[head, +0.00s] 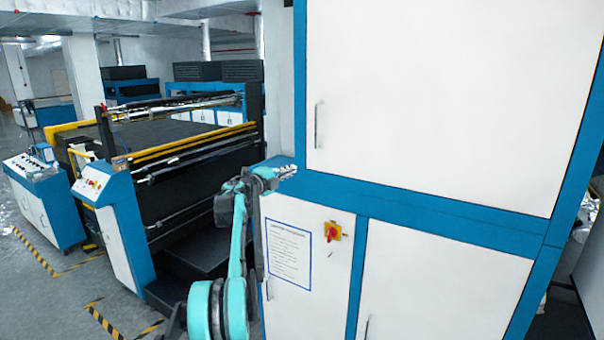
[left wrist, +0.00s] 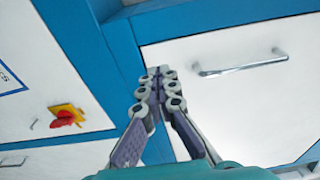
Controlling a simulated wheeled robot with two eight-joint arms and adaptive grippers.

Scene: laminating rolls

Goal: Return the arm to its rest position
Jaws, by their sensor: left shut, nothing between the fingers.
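My left arm comes up from the bottom of the head view, in teal and dark grey. My left gripper (head: 287,169) is at its end, pointing right, in front of the blue frame of a large white and blue cabinet (head: 430,90). In the left wrist view the left gripper (left wrist: 159,72) shows its two fingers together, with nothing between them. Behind them are the blue frame and white door panels. I cannot tell whether the fingertips touch the cabinet. My right gripper is not in view.
A red and yellow rotary switch (head: 333,231) and a printed notice (head: 289,254) are on the lower cabinet panel. A door handle (head: 318,125) sticks out above. A laminating machine (head: 170,150) and control consoles (head: 110,210) stand to the left. Open floor (head: 60,300) with striped tape lies at lower left.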

